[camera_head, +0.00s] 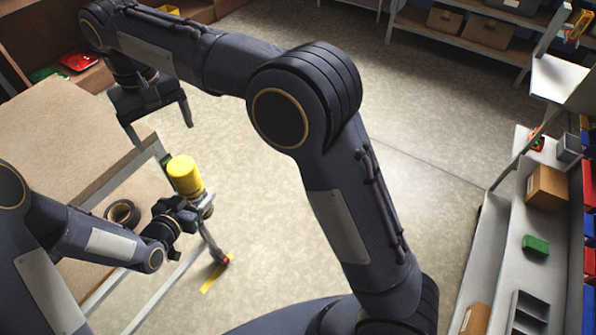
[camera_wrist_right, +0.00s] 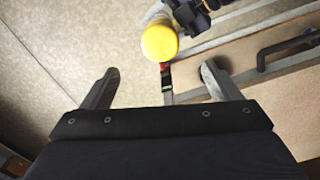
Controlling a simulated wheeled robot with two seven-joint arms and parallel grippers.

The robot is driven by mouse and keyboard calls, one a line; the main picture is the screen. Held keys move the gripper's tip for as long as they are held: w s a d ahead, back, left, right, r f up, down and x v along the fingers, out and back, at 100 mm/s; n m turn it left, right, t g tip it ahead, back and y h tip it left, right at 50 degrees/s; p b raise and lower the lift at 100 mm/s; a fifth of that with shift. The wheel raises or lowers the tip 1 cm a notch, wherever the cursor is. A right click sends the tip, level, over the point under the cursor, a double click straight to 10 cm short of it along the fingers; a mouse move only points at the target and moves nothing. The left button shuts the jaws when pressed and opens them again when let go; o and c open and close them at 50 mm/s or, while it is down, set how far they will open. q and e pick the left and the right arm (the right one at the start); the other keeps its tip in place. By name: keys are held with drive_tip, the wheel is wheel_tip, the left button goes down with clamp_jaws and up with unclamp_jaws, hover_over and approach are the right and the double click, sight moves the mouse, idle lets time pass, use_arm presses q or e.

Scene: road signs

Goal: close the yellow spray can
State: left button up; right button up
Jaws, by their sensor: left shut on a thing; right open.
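The yellow spray can (camera_head: 185,172) is held upright-looking beside the table's edge, with a yellow upper part and a paler lower end. In the right wrist view its round yellow top (camera_wrist_right: 159,41) faces the camera. My left gripper (camera_head: 184,212) is shut on the can low down, and its fingers are partly hidden. My right gripper (camera_head: 160,122) is open and empty, above and to the left of the can in the head view. In the right wrist view the can lies beyond the gap between my open fingers (camera_wrist_right: 158,69). I cannot tell whether a separate cap is seated.
A shelf unit (camera_head: 510,225) with boxes stands at the right, another (camera_head: 465,45) at the back. The floor between is clear.

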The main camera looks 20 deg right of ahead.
drive_tip(key=s+d+r+m+t+y, duration=0.15)
drive_tip(key=s+d, duration=0.35)
drive_tip(key=d, duration=0.5)
drive_tip(key=s+d+r+m+y, duration=0.15)
drive_tip(key=s+d, duration=0.35)
drive_tip(key=d, duration=0.5)
drive_tip(key=s+d+f+m+t, duration=0.1)
drive_tip(key=s+d+f+t, duration=0.1)
drive_tip(key=s+f, duration=0.3)
drive_tip(key=s+d+f+t, duration=0.2)
drive_tip(key=s+f, duration=0.3)
drive_tip(key=s, duration=0.7)
drive_tip(key=shift+d+m+y, duration=0.4)
drive_tip(key=shift+d, duration=0.05)
use_arm(q)
drive_tip(key=shift+r, duration=0.1)
